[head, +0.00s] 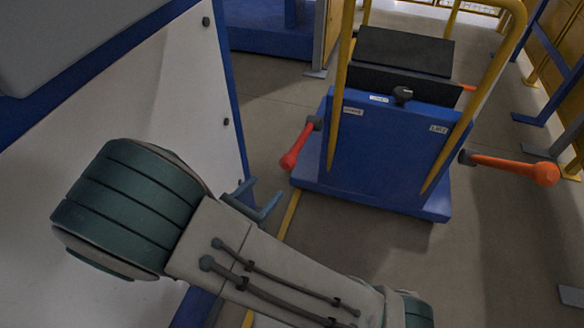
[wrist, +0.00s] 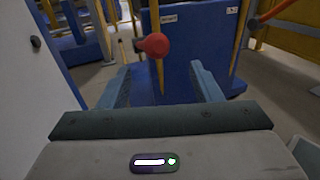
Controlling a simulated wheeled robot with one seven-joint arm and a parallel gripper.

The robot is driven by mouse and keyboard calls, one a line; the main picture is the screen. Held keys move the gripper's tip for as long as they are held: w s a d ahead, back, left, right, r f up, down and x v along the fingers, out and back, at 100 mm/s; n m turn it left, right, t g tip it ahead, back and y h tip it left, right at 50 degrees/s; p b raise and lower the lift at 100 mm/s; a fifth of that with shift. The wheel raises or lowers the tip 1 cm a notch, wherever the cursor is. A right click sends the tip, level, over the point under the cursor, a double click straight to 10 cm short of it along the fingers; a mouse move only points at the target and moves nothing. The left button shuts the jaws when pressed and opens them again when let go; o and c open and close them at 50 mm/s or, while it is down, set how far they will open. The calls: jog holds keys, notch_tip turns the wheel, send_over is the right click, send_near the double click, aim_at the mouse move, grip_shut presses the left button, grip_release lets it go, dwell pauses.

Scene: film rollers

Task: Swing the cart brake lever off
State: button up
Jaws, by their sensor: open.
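The cart (head: 385,150) is a blue box on a low base with yellow rails. A red lever (head: 296,146) sticks out from its left side, tilted down toward me. An orange lever (head: 515,168) sticks out from its right side, beside a label that seems to read LIFT. The left label is too small to read surely. My gripper (head: 260,202) is open and empty, short of the red lever, its body hidden behind my arm. In the wrist view the red lever's round end (wrist: 153,45) shows just beyond and between my open fingers (wrist: 162,85).
A white panel with blue edges (head: 180,110) stands close on the left. A black knob (head: 402,95) sits on the cart's upper face, below a dark tray (head: 403,52). Yellow and blue racks stand at the right.

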aim_at(292, 157)
jog(key=b+x, duration=0.2)
jog(key=x, duration=0.4)
jog(key=b+x, duration=0.2)
jog(key=x, duration=0.5)
jog(key=shift+w+a, duration=0.2)
jog(key=shift+w, duration=0.2)
